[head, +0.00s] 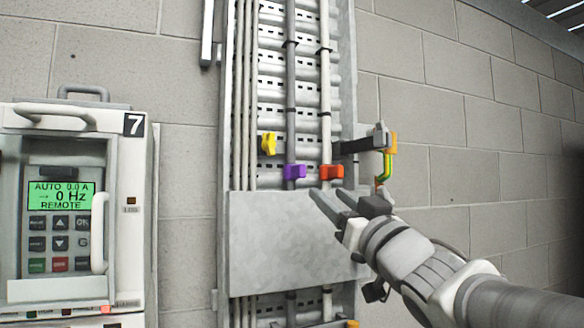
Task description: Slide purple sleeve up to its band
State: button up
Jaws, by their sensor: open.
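The purple sleeve (294,171) sits around a grey vertical cable (291,100) on the cable ladder, just above the grey metal cover plate. Dark bands (290,111) show on that cable above the sleeve, apart from it. I cannot tell which band belongs to the sleeve. My gripper (328,198) is open and empty in front of the cover plate's upper right part. It is to the lower right of the purple sleeve and below the orange-red sleeve. Nothing hides the purple sleeve.
An orange-red sleeve (331,172) is on the lighter cable to the right, and a yellow piece (268,143) is at upper left. A dark bracket (362,143) juts out at right. The cover plate (285,245) spans the ladder below. A drive cabinet (75,205) stands at left.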

aim_at(303, 173)
jog(key=p+x, duration=0.4)
jog(key=x, duration=1)
jog(key=shift+w, duration=0.1)
grip_shut()
dwell(0.9)
